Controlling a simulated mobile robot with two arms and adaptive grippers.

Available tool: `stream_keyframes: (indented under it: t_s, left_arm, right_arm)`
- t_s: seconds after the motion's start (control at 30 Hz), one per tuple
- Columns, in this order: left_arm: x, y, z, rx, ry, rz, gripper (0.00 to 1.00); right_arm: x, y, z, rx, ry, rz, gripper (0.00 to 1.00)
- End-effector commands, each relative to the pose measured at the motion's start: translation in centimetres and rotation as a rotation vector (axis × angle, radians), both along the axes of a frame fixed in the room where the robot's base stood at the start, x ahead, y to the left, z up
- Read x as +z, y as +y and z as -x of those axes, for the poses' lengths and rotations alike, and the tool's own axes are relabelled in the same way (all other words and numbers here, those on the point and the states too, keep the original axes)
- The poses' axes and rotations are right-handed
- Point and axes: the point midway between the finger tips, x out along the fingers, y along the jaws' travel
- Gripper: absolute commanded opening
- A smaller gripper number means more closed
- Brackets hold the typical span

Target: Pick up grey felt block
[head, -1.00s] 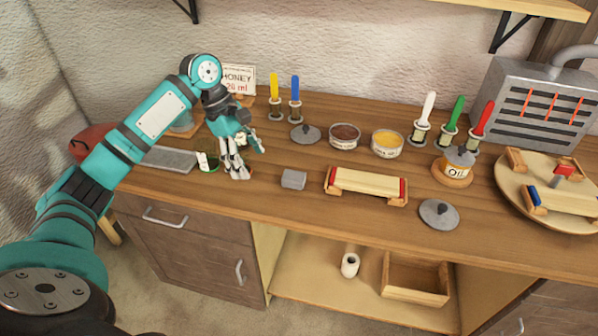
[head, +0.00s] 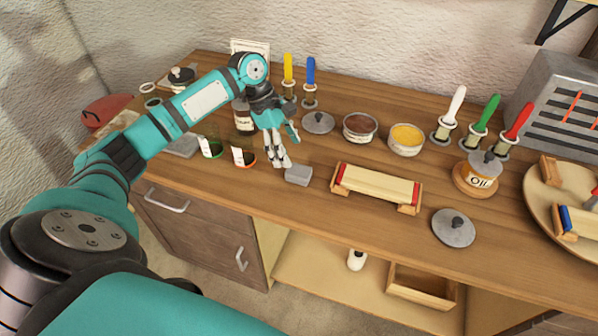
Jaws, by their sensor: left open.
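The grey felt block (head: 299,175) lies on the wooden worktop, left of a lath clamped on a wooden stand. My left gripper (head: 278,163) is open, its pale fingers pointing down just left of and behind the block, close to its left end. The picture does not show clearly whether a fingertip touches the block. Nothing is held between the fingers. My right gripper does not show.
The lath stand (head: 376,187) is right of the block. Behind are a grey lid (head: 318,122) and a brown-filled tin (head: 360,127). Another lid (head: 453,228) lies front right.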

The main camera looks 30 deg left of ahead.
Motion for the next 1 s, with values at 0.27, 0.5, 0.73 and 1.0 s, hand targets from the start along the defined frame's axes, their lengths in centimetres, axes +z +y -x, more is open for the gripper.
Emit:
stream_keyframes:
  t_s: [0.27,0.5,0.73,1.0]
  left_arm:
    - [-2.1,-0.9,-0.1,0.000,0.001,-0.001,0.71]
    - [-5.3,-2.3,0.0,0.001,0.001,0.000,0.71]
    - [-6.7,-2.7,-0.2,0.001,-0.001,-0.002,0.71]
    - [-6.7,-2.7,-0.2,0.000,0.000,-0.002,0.57]
  right_arm:
    - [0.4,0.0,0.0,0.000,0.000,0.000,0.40]
    - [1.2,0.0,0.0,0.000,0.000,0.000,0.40]
    - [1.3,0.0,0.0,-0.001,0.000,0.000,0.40]
    - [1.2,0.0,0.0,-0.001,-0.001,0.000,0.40]
